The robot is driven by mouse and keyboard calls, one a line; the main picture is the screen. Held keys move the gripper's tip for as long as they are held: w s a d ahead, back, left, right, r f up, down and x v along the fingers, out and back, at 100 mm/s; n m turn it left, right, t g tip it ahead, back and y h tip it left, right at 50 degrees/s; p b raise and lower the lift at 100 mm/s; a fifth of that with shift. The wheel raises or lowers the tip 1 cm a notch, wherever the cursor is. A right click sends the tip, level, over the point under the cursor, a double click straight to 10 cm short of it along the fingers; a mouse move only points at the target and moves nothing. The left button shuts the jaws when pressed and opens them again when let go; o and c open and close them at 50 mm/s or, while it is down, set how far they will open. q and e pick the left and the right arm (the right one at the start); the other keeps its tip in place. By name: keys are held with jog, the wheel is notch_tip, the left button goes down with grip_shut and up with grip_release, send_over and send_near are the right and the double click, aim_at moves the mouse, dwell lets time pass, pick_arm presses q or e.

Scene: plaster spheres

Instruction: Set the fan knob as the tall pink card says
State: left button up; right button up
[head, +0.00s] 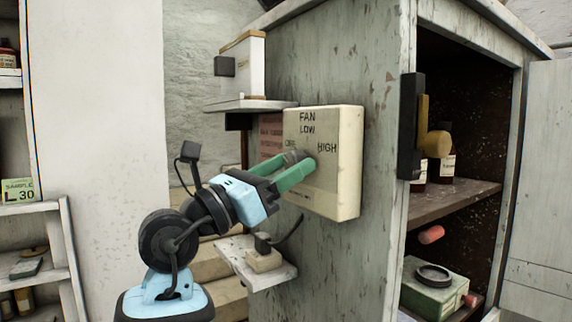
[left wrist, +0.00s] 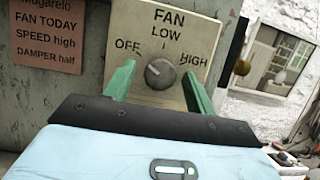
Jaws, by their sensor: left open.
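The fan panel (head: 335,185) is a cream box on the grey cabinet's side, marked OFF, LOW and HIGH. It also shows in the left wrist view (left wrist: 205,35). The round grey knob (left wrist: 159,74) has a pale mark that seems to point up and left, between OFF and LOW. The pink card (left wrist: 50,40) is left of the panel and reads FAN TODAY, SPEED high, DAMPER half. In the head view the card (head: 270,135) is partly hidden by the panel. My left gripper (head: 302,161) is open, its green fingers on either side of the knob; contact cannot be told.
A small shelf (head: 255,105) with a white box sits above my left arm. A lower ledge (head: 275,278) holds a small switch-like block. The cabinet's open front at right shows bottles and a green box (head: 437,292). A dark fixture with a tan knob (head: 437,144) juts from the cabinet's edge.

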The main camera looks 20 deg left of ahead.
pick_arm(q)
jog(key=shift+w+d, duration=0.15)
jog(key=shift+w, duration=0.05)
jog(key=c, duration=1)
